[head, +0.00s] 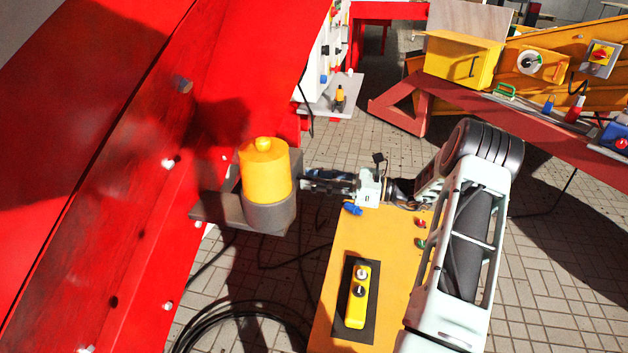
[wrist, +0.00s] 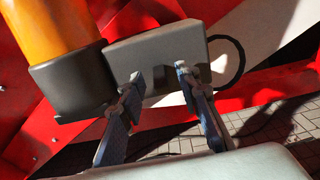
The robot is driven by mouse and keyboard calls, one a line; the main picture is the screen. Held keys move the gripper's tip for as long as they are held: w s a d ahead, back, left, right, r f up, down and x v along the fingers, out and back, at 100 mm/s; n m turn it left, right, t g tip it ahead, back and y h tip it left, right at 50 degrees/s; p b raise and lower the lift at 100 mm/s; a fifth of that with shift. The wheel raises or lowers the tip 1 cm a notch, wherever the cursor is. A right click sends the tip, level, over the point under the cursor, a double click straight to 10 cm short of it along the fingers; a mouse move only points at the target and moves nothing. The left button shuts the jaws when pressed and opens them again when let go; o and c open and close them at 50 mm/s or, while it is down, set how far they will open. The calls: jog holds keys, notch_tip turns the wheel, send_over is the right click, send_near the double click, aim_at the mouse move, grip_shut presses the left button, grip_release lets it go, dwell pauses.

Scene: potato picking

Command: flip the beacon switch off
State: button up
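The beacon (head: 265,172) has a yellow-orange cap on a grey round base and stands on a grey bracket (head: 215,207) at the red wall. In the wrist view the orange beacon (wrist: 52,28) and its dark base are at the upper left, with a grey box (wrist: 158,58) beside the base. My gripper (head: 303,183) is just right of the beacon base. In the wrist view my gripper (wrist: 160,84) is open, its two fingers apart at the lower side of the grey box. I cannot tell whether they touch it.
A red sloping wall (head: 110,180) fills the left. An orange-yellow panel (head: 395,260) with a yellow two-button control (head: 357,295) lies below my arm. Black cables (head: 235,315) loop on the paved floor. A yellow box (head: 462,62) stands at the back right.

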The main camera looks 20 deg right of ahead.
grip_shut()
jog(key=shift+f+t+y+b, duration=0.45)
jog(key=shift+t+y+b, duration=0.05)
jog(key=shift+y, duration=0.2)
grip_release()
jog(key=v, duration=1.2)
jog(key=shift+a, duration=0.1)
